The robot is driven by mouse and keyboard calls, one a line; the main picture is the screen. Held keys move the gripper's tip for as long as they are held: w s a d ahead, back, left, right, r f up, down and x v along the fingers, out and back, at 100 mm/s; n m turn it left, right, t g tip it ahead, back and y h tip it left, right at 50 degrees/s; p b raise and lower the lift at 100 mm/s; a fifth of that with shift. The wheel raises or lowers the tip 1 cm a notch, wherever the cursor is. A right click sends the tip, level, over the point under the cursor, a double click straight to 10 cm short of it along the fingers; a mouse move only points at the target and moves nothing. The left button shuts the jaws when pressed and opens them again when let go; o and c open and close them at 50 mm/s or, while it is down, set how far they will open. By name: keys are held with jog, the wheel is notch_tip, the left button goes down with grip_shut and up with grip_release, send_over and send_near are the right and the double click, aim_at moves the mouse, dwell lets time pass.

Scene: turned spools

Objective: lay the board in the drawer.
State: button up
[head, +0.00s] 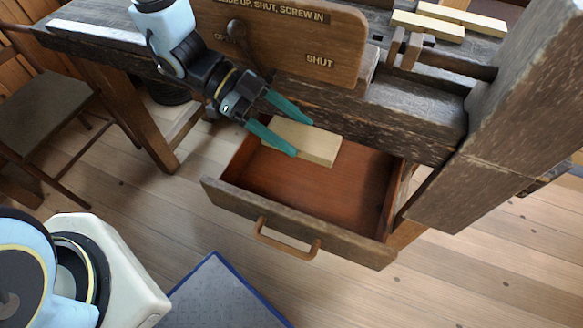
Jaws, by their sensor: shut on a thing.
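The board (318,146) is a pale, flat wooden piece at the back left of the open drawer. My gripper (303,138) reaches in from the upper left, and its green fingers are shut on the board, one on each side of its left part. The drawer (340,198) is pulled out below the workbench. Its reddish-brown floor shows bare in the middle and front. I cannot tell whether the board touches the drawer floor or is held above it.
The drawer's front panel (350,243) has a wooden handle (286,240). A sign board (290,45) stands on the dark workbench (410,125) above the drawer. Pale wooden pieces (428,25) lie on the bench at the back right. A chair (45,95) stands at left, and a grey mat (215,295) lies in front.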

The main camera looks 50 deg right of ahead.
notch_tip(320, 180, down, 14)
jog(key=shift+r+p, duration=0.25)
jog(key=shift+p, duration=0.2)
jog(key=shift+f+b, duration=0.4)
jog(key=shift+f, duration=0.25)
jog(key=o, duration=1.3)
jog(key=shift+r, duration=0.1)
jog(key=shift+r, duration=0.25)
jog(key=b+v, duration=0.1)
jog(key=v, duration=1.1)
jog(key=shift+r, duration=0.3)
